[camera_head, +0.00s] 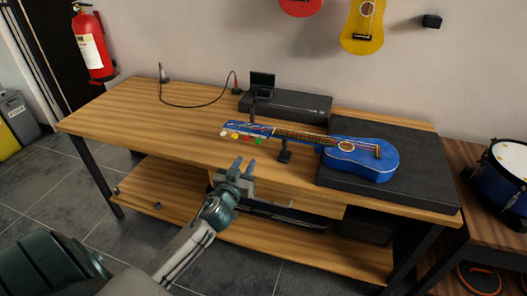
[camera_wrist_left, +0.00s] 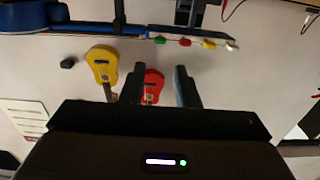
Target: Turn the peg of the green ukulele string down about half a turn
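The blue ukulele (camera_head: 362,158) lies face up, its body on a black mat and its neck pointing left over a small black support (camera_head: 285,154). Coloured pegs line the near edge of its headstock; the green peg (camera_head: 258,141) is nearest the body, beside the red peg (camera_head: 247,139). My left gripper (camera_head: 242,167) is in front of the table edge, below and apart from the green peg. Its fingers are apart and empty. In the left wrist view the green peg (camera_wrist_left: 160,40) appears above the open fingers, with the red peg (camera_wrist_left: 185,42) beside it. My right gripper is not in view.
A black box (camera_head: 290,104) with a small screen device (camera_head: 262,80) stands behind the neck, with a cable (camera_head: 195,106) to its left. The black mat (camera_head: 415,185) covers the table's right end. The left of the wooden table (camera_head: 130,118) is mostly clear.

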